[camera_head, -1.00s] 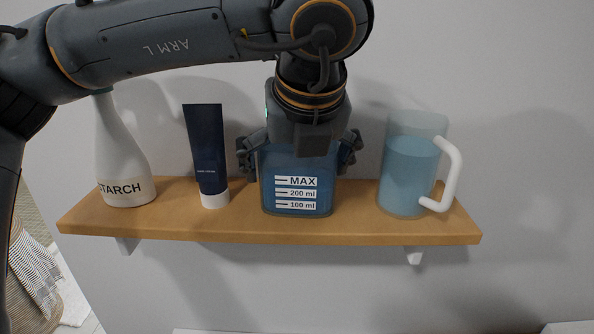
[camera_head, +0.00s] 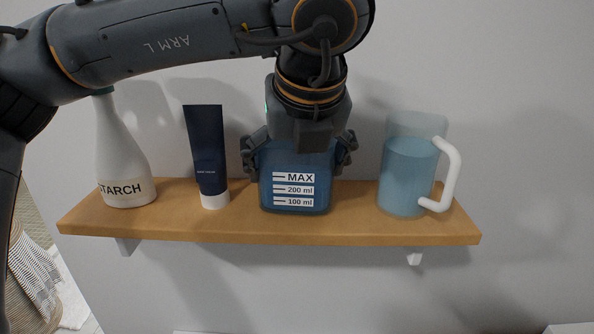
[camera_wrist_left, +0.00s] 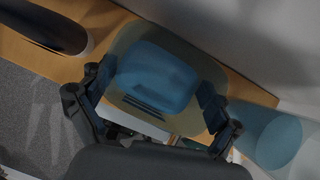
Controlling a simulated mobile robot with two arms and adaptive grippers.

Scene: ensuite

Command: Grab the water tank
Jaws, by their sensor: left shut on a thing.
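The water tank (camera_head: 296,190) is a blue translucent container with MAX, 200 ml and 100 ml marks on its front. It is upright over the middle of the wooden shelf; I cannot tell whether its bottom still touches the board. My left gripper (camera_head: 298,155) comes down from above and is shut on the tank, one finger on each side. In the left wrist view the tank (camera_wrist_left: 158,78) sits between the two fingers (camera_wrist_left: 152,108). My right gripper is in neither view.
The wooden shelf (camera_head: 345,231) is fixed to a grey wall. A white STARCH bottle (camera_head: 122,160) and a dark blue tube (camera_head: 208,150) stand left of the tank. A clear pitcher of blue liquid (camera_head: 405,175) with a white handle (camera_head: 453,175) stands to the right, with a gap between.

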